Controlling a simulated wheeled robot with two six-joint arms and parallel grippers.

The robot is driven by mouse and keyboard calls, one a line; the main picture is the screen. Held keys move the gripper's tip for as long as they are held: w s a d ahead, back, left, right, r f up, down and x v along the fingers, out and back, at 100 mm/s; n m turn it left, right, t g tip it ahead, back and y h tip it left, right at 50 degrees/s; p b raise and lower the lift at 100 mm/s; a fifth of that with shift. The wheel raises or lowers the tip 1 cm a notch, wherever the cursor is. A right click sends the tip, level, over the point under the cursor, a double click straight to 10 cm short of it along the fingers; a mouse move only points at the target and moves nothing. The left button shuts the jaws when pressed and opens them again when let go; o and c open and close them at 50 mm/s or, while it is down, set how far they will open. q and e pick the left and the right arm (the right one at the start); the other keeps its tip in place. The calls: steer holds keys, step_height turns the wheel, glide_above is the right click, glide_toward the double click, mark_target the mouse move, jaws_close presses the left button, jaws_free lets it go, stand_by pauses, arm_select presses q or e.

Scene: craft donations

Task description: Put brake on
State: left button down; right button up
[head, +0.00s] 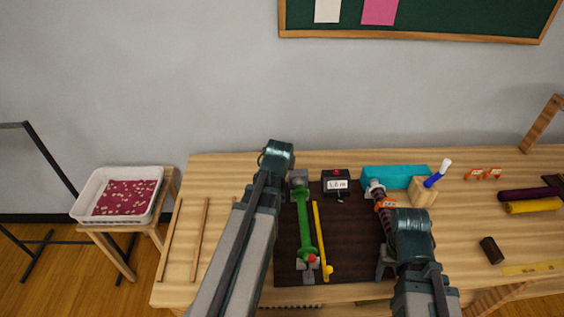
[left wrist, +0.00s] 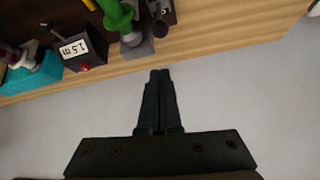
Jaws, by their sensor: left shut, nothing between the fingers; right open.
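A winding device stands on a dark board (head: 345,262). It has a long green bar (head: 304,220) with a red knob (head: 311,258) at its near end and a grey post (head: 298,180) at its far end. A yellow rod (head: 319,235) lies beside the bar. A striped spindle with an orange tag (head: 385,204) is on the right. I cannot tell which part is the brake. My left gripper (left wrist: 160,78) is shut and empty near the grey post (left wrist: 138,45). My right gripper (head: 410,236) is open by the spindle; its fingertips are mostly hidden.
A black counter box (head: 336,184) and a teal block (head: 395,175) stand behind. A wooden holder (head: 422,192) with pens is on the right. Yellow and purple rolls (head: 530,206) and a dark cylinder (head: 491,250) lie farther right. Wooden sticks (head: 199,240) lie left; a white tray (head: 84,198) sits apart.

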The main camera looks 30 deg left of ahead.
arm_select(q)
steer(key=p+v, duration=0.1)
steer(key=v, duration=0.3)
steer(key=shift+s+d+f+p, duration=0.2)
steer(key=shift+f+p, duration=0.1)
steer(key=shift+p, duration=0.05)
arm_select(e)
step_height(320, 180, up, 3)
steer(key=shift+f, duration=0.15)
steer(key=shift+w, duration=0.1)
arm_select(q)
steer(key=s+d+f+m+g, duration=0.2)
steer(key=s+d, duration=0.3)
steer(key=d, duration=0.4)
steer(key=s+d+f+m+g+h+b, duration=0.1)
steer(key=s+d, duration=0.4)
steer(key=d, duration=0.5)
steer(key=s+d+f+m+g+h, duration=0.1)
steer(key=s+d+f+m+g, duration=0.2)
steer(key=d, duration=0.6)
steer(key=s+m+g, duration=0.1)
steer(key=s, duration=0.1)
steer(key=shift+s+d+m+b, duration=0.2)
steer(key=shift+s+m+b, duration=0.15)
steer(key=shift+m, duration=0.05)
arm_select(e)
steer(key=shift+f, duration=0.85)
